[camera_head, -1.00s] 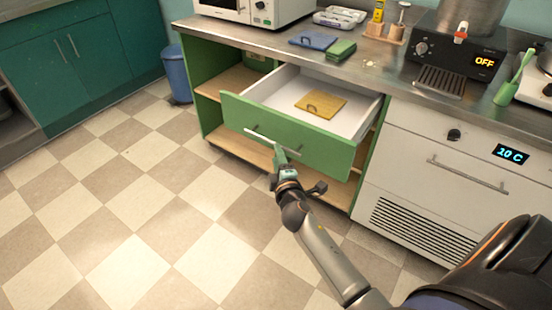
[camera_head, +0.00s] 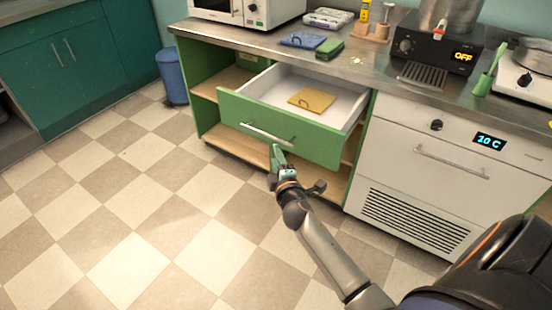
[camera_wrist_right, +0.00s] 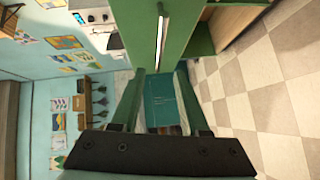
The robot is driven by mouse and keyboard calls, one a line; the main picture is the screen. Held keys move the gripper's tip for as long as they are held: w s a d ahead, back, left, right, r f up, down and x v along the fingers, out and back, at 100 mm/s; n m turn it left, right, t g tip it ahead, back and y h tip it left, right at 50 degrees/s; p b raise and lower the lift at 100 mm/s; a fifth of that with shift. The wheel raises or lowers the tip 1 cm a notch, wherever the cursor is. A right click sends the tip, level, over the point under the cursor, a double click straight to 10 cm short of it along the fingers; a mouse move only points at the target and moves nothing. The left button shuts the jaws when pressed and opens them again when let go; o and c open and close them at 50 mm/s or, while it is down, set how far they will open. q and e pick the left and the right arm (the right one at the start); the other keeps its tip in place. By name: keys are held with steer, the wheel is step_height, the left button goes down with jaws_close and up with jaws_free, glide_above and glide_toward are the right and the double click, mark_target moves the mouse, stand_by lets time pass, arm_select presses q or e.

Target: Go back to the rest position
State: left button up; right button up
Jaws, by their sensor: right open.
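My right gripper (camera_head: 277,152) is in front of the open green drawer (camera_head: 300,141), a little below its metal handle (camera_head: 267,133). In the right wrist view my right gripper (camera_wrist_right: 161,78) has its two green fingers spread with nothing held between them. The handle (camera_wrist_right: 160,38) shows ahead of the fingers, apart from them. The drawer is pulled out, and a yellow folded cloth or board (camera_head: 311,100) lies on its white floor. My left gripper is not in view.
The metal counter (camera_head: 375,72) above holds a microwave (camera_head: 245,10), blue (camera_head: 304,40) and green (camera_head: 329,48) folded cloths, a coffee machine (camera_head: 437,52) and a stove. A white appliance (camera_head: 420,165) stands right of the drawer. A blue bin (camera_head: 172,77) stands left. The checkered floor (camera_head: 130,200) is clear.

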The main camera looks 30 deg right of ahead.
stand_by(0.3)
steer(key=s+a+f+m+g+y, duration=0.3)
steer(key=s+a+f+m+y, duration=0.25)
steer(key=s+a, duration=0.6)
steer(key=s+a+f+m+g+y, duration=0.35)
steer(key=s+a+f, duration=0.4)
steer(key=s, duration=0.65)
arm_select(q)
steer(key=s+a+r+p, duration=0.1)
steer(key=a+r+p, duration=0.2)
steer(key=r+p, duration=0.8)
steer(key=p, duration=0.4)
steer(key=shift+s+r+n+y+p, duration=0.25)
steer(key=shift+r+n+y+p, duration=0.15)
arm_select(e)
step_height(320, 180, up, 12)
steer(key=s+d+m, duration=0.1)
steer(key=d, duration=0.1)
steer(key=shift+h, duration=0.4)
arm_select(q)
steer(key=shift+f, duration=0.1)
arm_select(e)
steer(key=shift+t, duration=0.25)
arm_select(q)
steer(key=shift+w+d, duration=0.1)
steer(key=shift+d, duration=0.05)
arm_select(e)
steer(key=shift+d, duration=0.1)
